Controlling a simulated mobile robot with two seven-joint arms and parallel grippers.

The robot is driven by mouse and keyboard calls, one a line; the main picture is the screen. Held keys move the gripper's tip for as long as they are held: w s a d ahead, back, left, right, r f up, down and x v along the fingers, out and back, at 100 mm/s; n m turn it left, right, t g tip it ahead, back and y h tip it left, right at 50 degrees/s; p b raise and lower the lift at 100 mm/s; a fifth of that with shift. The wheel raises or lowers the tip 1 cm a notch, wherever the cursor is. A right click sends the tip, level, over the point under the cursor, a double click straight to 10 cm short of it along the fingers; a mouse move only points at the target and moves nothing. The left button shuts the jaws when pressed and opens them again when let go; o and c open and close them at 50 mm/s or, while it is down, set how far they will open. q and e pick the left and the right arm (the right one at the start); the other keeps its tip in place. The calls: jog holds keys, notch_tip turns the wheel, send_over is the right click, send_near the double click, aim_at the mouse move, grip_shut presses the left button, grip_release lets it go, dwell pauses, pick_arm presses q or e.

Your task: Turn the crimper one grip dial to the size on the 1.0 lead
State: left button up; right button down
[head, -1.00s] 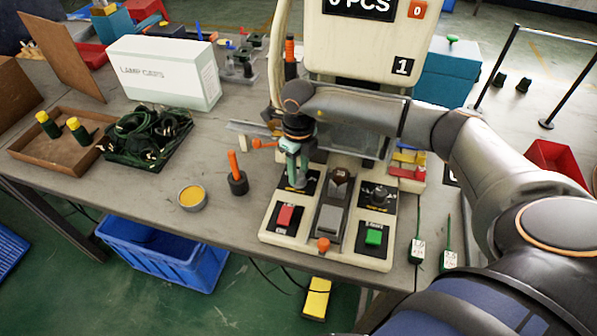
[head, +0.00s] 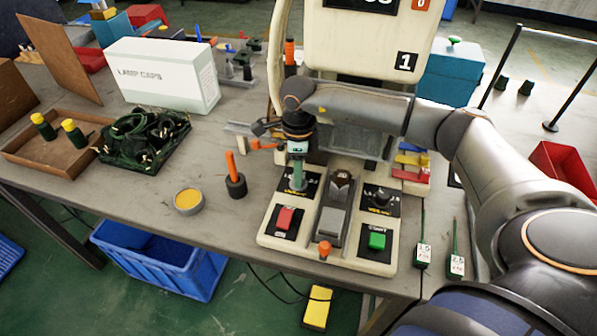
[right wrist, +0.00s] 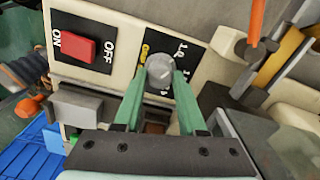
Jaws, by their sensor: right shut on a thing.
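Crimper one (head: 328,262) is a cream machine with a sloped front panel on the table. Its grip dial (right wrist: 160,72) is a round grey knob on a black scale plate, beside the red ON/OFF switch (right wrist: 82,50). My right gripper (head: 297,184) points down at the panel's left dial. In the right wrist view its green fingers (right wrist: 158,84) are shut on the knob's two sides. The scale is partly covered, and I cannot tell the setting. Two tagged leads lie right of the machine; the left tag (head: 424,254) seems to read 1.0. My left gripper is out of view.
A second dial (head: 380,195) and a green button (head: 376,241) are on the panel's right. An orange-handled tool (head: 235,175) stands left of the machine, near a yellow-filled tin (head: 188,200). A dark tray of cables (head: 143,138) is farther left.

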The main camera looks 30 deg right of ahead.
dwell(0.4)
jog(key=c, duration=0.9)
grip_release()
jog(key=o, duration=0.4)
jog(key=shift+r, duration=0.1)
notch_tip(320, 180, up, 12)
jog(key=shift+r, duration=0.2)
jog(key=shift+s, duration=0.1)
